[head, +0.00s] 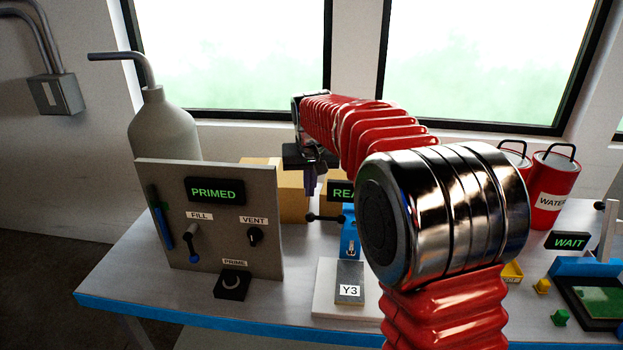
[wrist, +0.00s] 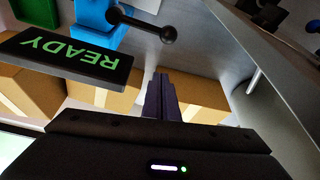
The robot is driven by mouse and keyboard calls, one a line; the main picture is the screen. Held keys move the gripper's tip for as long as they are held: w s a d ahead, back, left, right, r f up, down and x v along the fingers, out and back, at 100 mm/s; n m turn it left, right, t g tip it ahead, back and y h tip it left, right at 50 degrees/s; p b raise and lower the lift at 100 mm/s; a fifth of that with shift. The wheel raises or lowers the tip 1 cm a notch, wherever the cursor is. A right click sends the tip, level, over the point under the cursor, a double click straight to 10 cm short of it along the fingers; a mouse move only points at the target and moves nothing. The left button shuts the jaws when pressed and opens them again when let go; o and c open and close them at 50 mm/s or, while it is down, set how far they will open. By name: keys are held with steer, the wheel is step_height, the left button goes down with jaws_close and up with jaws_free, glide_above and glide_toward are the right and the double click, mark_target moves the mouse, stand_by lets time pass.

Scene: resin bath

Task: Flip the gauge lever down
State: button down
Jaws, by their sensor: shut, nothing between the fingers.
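The gauge is a blue block (head: 350,238) partly hidden behind my arm, with a READY display (head: 342,193) above it. Its black lever (head: 328,217) sticks out to the left, about level, and ends in a round knob. In the wrist view the lever (wrist: 142,24) and the READY display (wrist: 68,60) appear upside down, with the knob near the top middle. My gripper (head: 310,190) hangs above the knob in the head view, its dark fingers pointing down. In the wrist view the fingers (wrist: 161,85) are together and empty, with a visible gap to the knob.
A grey panel (head: 262,225) marked PRIMED stands left of the gripper, with FILL and VENT controls. Cardboard boxes (head: 290,190) stand behind. A Y3 block (head: 349,285) sits in front of the gauge. Red canisters (head: 553,190) and a WAIT display (head: 572,241) are at right.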

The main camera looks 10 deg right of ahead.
mark_target(324, 218)
steer(key=shift+s+a+f, duration=0.2)
steer(key=shift+s+f, duration=1.15)
steer(key=shift+s, duration=0.25)
